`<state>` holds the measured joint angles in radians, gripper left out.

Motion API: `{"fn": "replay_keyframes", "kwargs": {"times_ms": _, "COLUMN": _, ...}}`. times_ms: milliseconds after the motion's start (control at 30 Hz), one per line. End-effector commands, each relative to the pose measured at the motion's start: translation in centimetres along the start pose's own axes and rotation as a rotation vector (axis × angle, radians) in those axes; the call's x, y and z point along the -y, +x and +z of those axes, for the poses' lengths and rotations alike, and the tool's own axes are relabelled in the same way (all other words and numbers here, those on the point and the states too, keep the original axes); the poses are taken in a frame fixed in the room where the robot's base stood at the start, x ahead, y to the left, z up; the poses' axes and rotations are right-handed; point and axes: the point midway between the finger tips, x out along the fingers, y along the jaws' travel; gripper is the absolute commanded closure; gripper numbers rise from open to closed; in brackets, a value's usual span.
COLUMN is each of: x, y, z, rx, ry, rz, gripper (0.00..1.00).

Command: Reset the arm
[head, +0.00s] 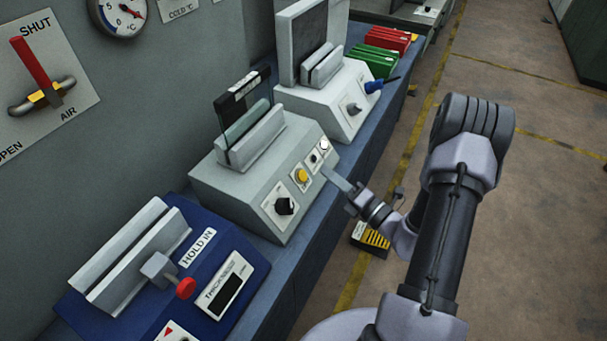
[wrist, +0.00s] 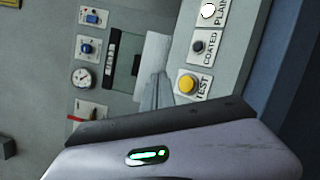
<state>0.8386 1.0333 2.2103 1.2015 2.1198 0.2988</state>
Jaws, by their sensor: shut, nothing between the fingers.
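My arm reaches in from the right in the head view. My gripper (head: 328,173) is shut and empty, with its slim fingers beside the front edge of the middle grey machine (head: 225,178). I cannot tell whether they touch it. That machine carries a yellow TEST button (head: 302,175), a dark COATED button (head: 314,158), a white PLAIN button (head: 324,144) and a black knob (head: 285,205). In the wrist view the fingers (wrist: 157,88) point toward the machine, left of the yellow TEST button (wrist: 187,83).
A dark-framed glass plate (head: 243,92) stands in the middle machine's slot. A blue HOLD IN machine (head: 215,255) is at lower left, and a white machine (head: 325,100) stands behind. Red (head: 388,39) and green (head: 374,60) blocks lie farther back. The floor at right is open.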

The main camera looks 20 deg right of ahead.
Motion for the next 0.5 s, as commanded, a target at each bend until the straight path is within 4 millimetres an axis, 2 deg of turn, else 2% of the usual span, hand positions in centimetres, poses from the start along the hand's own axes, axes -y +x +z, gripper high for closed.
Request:
{"fn": "replay_keyframes", "kwargs": {"times_ms": 200, "x": -0.1, "y": 0.1, "z": 0.0, "rx": -0.002, "ry": -0.002, "rz": 0.001, "gripper": 1.0}}
{"fn": "replay_keyframes", "kwargs": {"times_ms": 267, "x": -1.0, "y": 0.5, "z": -0.4, "rx": -0.034, "ry": -0.028, "rz": 0.018, "gripper": 1.0}}
{"fn": "replay_keyframes", "kwargs": {"times_ms": 367, "x": -6.1, "y": 2.6, "z": -3.1, "rx": -0.217, "ry": -0.178, "rz": 0.109, "gripper": 1.0}}
{"fn": "replay_keyframes", "kwargs": {"times_ms": 433, "x": -11.9, "y": 3.5, "z": -7.3, "rx": -0.442, "ry": -0.381, "rz": 0.227, "gripper": 1.0}}
{"fn": "replay_keyframes", "kwargs": {"times_ms": 467, "x": -14.4, "y": 3.4, "z": -9.5, "rx": -0.551, "ry": -0.49, "rz": 0.288, "gripper": 1.0}}
{"fn": "replay_keyframes", "kwargs": {"times_ms": 500, "x": -17.4, "y": 2.5, "z": -12.6, "rx": -0.704, "ry": -0.654, "rz": 0.376, "gripper": 1.0}}
